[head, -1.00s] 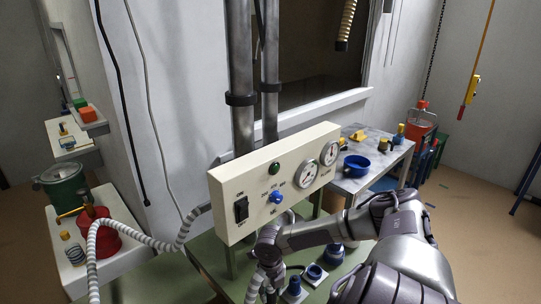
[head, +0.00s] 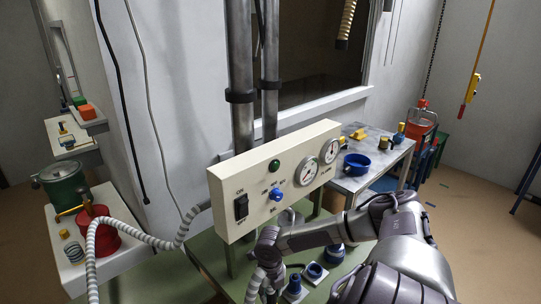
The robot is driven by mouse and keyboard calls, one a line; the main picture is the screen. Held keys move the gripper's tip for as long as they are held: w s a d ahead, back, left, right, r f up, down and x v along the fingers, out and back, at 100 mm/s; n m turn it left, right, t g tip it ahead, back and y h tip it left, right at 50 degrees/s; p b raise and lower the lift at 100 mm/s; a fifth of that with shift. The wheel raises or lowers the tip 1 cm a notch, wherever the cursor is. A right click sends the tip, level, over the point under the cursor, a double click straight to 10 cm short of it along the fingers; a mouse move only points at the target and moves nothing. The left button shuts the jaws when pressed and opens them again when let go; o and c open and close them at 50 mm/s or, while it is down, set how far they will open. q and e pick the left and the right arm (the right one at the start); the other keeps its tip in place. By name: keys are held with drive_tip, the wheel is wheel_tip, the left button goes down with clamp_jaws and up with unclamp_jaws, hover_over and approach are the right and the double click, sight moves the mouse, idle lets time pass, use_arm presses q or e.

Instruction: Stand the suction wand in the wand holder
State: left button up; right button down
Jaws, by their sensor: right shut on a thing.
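My right gripper (head: 267,262) is at the lower middle, just below the front of the cream control panel. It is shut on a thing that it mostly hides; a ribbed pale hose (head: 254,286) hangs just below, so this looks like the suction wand. Small fittings with blue rings (head: 314,271) on pale bases stand on the green table right of the gripper; I cannot tell whether one is the wand holder. My left gripper is not in view.
The control panel (head: 233,191) with switch and gauges stands close above the gripper. A ribbed hose (head: 155,241) loops left past a red pot (head: 104,238). The green table (head: 212,257) has bare room at left.

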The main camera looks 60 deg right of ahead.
drive_tip(key=shift+f+b, duration=0.5)
drive_tip(key=shift+f, duration=0.3)
drive_tip(key=c, duration=0.6)
unclamp_jaws()
drive_tip(key=shift+c, duration=0.2)
drive_tip(key=shift+c, duration=0.2)
drive_tip(key=shift+c, duration=1.2)
drive_tip(key=shift+r, duration=0.1)
